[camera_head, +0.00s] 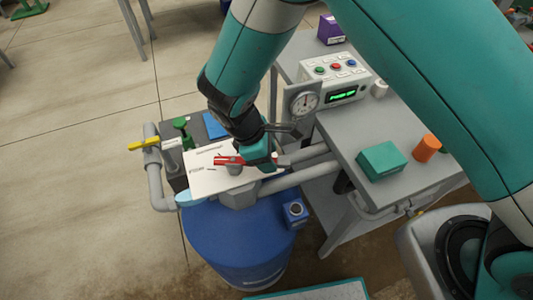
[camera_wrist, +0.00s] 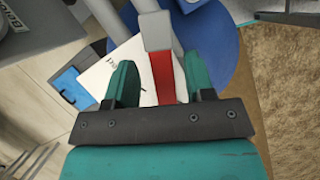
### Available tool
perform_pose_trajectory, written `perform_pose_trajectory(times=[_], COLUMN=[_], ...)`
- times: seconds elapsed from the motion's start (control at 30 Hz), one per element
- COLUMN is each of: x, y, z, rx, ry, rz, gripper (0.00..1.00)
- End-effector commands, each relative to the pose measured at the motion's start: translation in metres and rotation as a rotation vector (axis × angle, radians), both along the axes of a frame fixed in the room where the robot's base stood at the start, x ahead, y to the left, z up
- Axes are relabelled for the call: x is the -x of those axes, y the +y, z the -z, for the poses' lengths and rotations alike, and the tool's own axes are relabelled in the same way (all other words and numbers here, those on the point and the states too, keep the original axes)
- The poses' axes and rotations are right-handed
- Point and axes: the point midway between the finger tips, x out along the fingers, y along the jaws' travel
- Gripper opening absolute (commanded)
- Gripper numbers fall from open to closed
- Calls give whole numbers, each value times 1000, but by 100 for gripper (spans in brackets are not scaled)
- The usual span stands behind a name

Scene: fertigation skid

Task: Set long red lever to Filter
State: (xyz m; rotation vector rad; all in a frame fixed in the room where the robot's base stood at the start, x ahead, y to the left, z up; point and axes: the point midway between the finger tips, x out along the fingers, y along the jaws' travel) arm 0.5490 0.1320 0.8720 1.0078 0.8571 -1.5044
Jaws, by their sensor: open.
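The long red lever (camera_head: 228,160) shows in the head view above a white label card (camera_head: 204,182) on the pipework over the blue barrel. Small print on the card's left looks like "Filter". My gripper (camera_head: 262,157) is at the lever and hides part of it. In the wrist view the lever's red handle (camera_wrist: 164,76) lies between the two teal fingers of my gripper (camera_wrist: 160,80), nearer the right finger. The fingers stand apart, with a clear gap on the left. The handle joins a grey part (camera_wrist: 155,30). The handle's end is hidden behind the gripper body.
A yellow-handled valve (camera_head: 150,144) and a green valve (camera_head: 182,127) stand left of the card. A pressure gauge (camera_head: 304,102) and a control box (camera_head: 337,80) are behind right. Grey pipes run right to a bench with a teal block (camera_head: 382,160) and orange cylinder (camera_head: 427,147).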

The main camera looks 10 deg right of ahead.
Motion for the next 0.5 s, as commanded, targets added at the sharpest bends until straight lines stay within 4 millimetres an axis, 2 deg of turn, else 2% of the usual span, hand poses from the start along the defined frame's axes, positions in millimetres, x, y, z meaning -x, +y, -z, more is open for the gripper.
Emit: perform_pose_trajectory(times=[0.13,0.23,0.5], x=[0,-1,-6], y=[2,8,33], z=[-5,-17,-78], rx=[0,-2,-5], ry=[0,-3,-6], rz=[1,0,-1], gripper=[49,49,49])
